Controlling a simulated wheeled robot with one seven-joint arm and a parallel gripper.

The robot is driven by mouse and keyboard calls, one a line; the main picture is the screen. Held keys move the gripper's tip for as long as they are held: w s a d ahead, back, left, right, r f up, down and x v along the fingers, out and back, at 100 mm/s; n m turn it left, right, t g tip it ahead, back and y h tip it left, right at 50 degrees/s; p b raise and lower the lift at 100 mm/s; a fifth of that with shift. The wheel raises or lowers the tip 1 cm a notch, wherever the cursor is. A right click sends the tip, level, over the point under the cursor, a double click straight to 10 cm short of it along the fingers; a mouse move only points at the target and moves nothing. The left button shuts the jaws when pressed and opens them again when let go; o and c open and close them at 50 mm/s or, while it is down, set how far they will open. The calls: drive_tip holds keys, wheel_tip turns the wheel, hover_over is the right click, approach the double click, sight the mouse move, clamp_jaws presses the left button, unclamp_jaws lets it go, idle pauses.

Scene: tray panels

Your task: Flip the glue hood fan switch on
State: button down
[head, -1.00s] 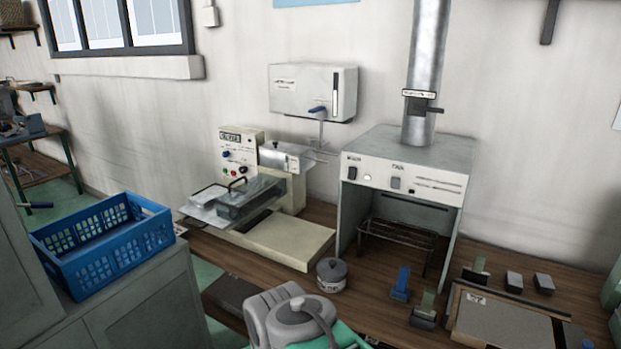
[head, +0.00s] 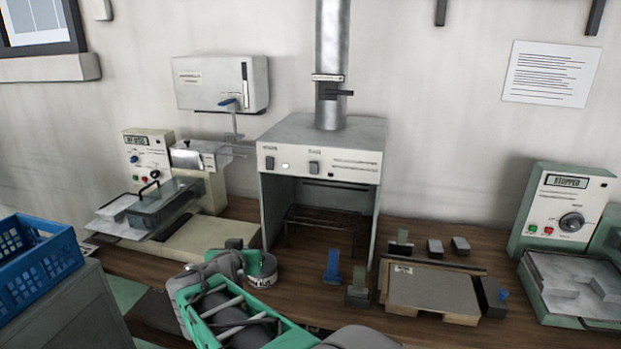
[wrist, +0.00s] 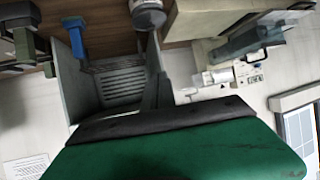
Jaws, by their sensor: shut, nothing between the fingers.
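The grey glue hood (head: 320,130) stands on the bench against the wall, with a metal duct rising from its top. Its white front panel has a dark rocker switch (head: 270,163) at left, a small pale lamp, and another rocker switch (head: 314,167) near the middle. Their labels and positions are too small to read. My gripper (head: 233,243) is low in front of the hood's left side, apart from the panel. It is shut and empty; my arm partly covers it. In the wrist view the shut fingers (wrist: 164,90) point toward the hood, which appears upside down.
A tin (head: 262,272) stands beside my arm, partly hidden. A blue stand (head: 332,267) and a board fixture (head: 432,290) are on the bench at right. A cream machine (head: 150,160) is left of the hood. A blue crate (head: 40,255) is at far left.

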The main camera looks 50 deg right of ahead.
drive_tip(key=s+d+r+m+h, duration=0.1)
drive_tip(key=s+d+r+h, duration=0.1)
drive_tip(key=d+r+h, duration=0.2)
drive_tip(key=s+d+r+m+h+b, duration=0.1)
drive_tip(key=s+d+r+m+h, duration=0.1)
drive_tip(key=d, duration=0.8)
wheel_tip(320, 180, up, 3)
drive_tip(key=s+h, duration=0.1)
drive_tip(key=h, duration=0.2)
drive_tip(key=shift+d+f, duration=0.2)
drive_tip(key=shift+d, duration=0.15)
drive_tip(key=p, duration=0.5)
approach(314, 164)
drive_tip(key=x, duration=0.7)
drive_tip(key=shift+w+f, duration=0.1)
